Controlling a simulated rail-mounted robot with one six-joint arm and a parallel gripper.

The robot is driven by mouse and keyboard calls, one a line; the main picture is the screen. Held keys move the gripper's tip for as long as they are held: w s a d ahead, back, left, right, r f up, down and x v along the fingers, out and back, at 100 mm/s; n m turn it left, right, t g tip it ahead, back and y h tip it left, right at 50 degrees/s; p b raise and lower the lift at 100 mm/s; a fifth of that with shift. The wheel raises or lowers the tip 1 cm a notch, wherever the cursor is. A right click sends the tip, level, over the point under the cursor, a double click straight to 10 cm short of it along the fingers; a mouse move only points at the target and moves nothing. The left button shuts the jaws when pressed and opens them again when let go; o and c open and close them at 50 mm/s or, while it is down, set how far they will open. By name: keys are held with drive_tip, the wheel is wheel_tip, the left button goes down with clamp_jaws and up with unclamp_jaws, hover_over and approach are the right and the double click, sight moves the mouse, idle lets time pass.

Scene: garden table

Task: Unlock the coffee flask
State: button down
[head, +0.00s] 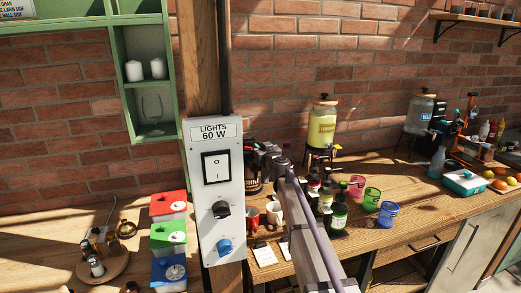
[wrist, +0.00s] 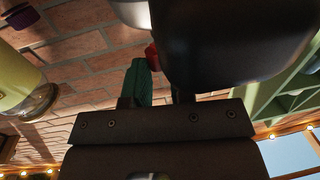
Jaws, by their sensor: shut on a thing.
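The coffee flask (head: 252,183) is a dark vessel with pale lettering. In the head view it stands on the wooden table behind the light-switch panel, mostly hidden by the panel and my arm. In the wrist view a large dark rounded body, apparently the flask (wrist: 240,45), fills the upper right, with a small red part (wrist: 152,56) at its left edge. My gripper (head: 266,157) is at the flask's top. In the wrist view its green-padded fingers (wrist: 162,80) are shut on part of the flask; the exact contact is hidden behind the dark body.
The light-switch panel (head: 213,225) on a post stands close left of my arm. Red and white mugs (head: 273,212), sauce bottles (head: 338,213) and coloured cups (head: 371,198) crowd the table nearby. A yellow drink dispenser (head: 322,125) stands behind, and stacked coloured boxes (head: 168,238) at left.

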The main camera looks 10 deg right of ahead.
drive_tip(key=shift+w+d, duration=0.1)
drive_tip(key=shift+w, duration=0.05)
drive_tip(key=n+y, duration=0.1)
drive_tip(key=n+g+y, duration=0.1)
drive_tip(key=y, duration=0.1)
drive_tip(key=w+n+y, duration=0.1)
drive_tip(key=shift+d+r+g+y, duration=0.1)
drive_tip(key=shift+d+g+y, duration=0.2)
drive_tip(key=shift+d+g, duration=0.1)
drive_tip(key=c, duration=1.1)
unclamp_jaws()
